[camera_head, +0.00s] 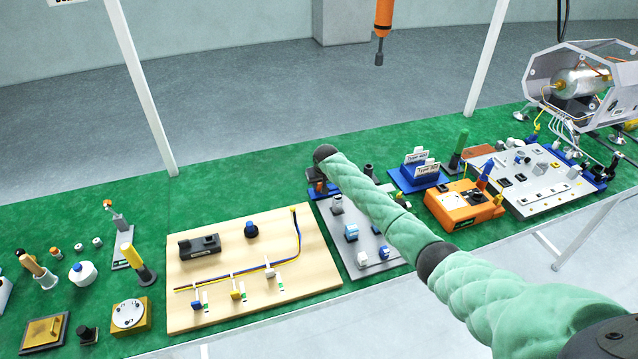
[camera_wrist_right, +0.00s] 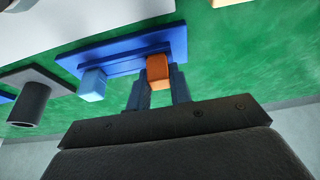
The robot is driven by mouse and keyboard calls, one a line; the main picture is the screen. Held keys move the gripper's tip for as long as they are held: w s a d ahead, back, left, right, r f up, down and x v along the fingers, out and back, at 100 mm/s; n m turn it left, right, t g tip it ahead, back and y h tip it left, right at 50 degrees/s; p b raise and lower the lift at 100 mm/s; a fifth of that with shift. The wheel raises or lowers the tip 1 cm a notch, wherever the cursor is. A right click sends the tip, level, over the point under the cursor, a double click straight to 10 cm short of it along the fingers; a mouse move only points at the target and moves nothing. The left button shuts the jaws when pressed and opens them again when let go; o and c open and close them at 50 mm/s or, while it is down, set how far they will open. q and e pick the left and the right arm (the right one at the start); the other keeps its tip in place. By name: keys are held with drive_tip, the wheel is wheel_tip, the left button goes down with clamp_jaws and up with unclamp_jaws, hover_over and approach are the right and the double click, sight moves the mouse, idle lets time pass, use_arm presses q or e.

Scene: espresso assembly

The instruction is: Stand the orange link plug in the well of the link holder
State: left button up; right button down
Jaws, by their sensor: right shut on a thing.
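The orange link plug (camera_wrist_right: 158,67) is a small orange block between the two dark fingers of my right gripper (camera_wrist_right: 158,85) in the right wrist view. The fingers are shut on it. Behind it is a flat blue plate (camera_wrist_right: 122,47), which looks like the link holder, with a light blue block (camera_wrist_right: 92,84) at its near edge. The plug overlaps the plate in this view; I cannot tell whether it touches it. No well shows clearly. In the head view my right gripper (camera_head: 315,176) is small and dark at the end of the green-sleeved arm, partly hidden. My left gripper is out of view.
A grey cylinder on a plate (camera_wrist_right: 31,98) stands left of the blue plate in the wrist view. In the head view, a grey board (camera_head: 352,262) with parts lies under my right arm. A wooden board (camera_head: 215,285) lies left, and an orange box (camera_head: 464,205) right.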

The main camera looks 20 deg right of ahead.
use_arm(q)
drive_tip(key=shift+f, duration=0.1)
use_arm(e)
drive_tip(key=shift+f, duration=0.15)
drive_tip(key=c, duration=1.2)
unclamp_jaws()
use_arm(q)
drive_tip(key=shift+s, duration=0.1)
use_arm(e)
drive_tip(key=shift+s+r+b, duration=0.2)
drive_tip(key=shift+r+b, duration=0.2)
drive_tip(key=shift+r, duration=0.1)
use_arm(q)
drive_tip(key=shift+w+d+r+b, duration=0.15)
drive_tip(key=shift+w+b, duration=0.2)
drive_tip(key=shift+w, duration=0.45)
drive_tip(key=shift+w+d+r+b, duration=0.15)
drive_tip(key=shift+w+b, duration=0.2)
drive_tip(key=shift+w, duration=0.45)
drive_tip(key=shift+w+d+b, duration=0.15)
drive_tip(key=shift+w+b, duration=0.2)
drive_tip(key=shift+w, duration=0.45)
use_arm(e)
drive_tip(key=shift+v, duration=3.35)
